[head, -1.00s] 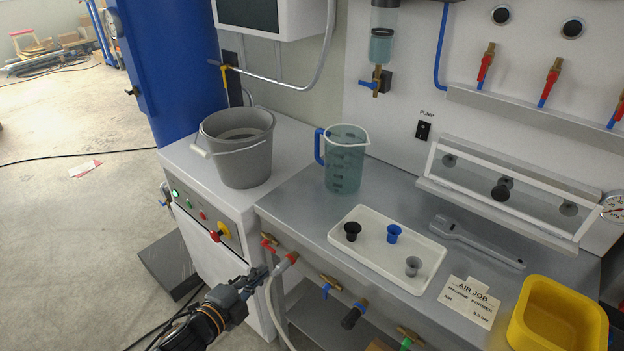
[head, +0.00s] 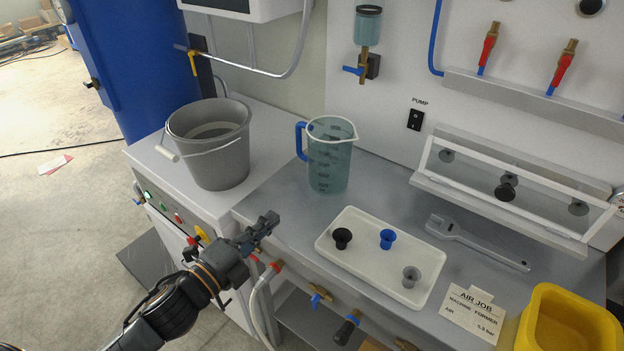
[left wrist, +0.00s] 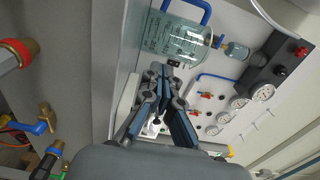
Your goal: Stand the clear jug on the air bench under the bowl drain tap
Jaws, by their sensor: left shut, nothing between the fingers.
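The clear jug (head: 328,162), bluish with a blue handle on its left, stands upright on the grey air bench (head: 275,205), near its back left. The filter bowl (head: 368,27) hangs on the wall panel, with its blue-levered drain tap (head: 363,70) below it. The tap is higher than the jug and a little right of it in the head view. My left gripper (head: 268,222) is shut and empty over the bench's front left edge, apart from the jug. In the left wrist view the jug (left wrist: 170,40) shows beyond the shut fingertips (left wrist: 167,70).
A grey bucket (head: 218,160) stands on the white cabinet left of the jug. A white tray (head: 350,262) with suction cups lies in front of the jug. A wrench (head: 480,243), an air job card (head: 471,314) and a yellow bin (head: 530,330) are further right.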

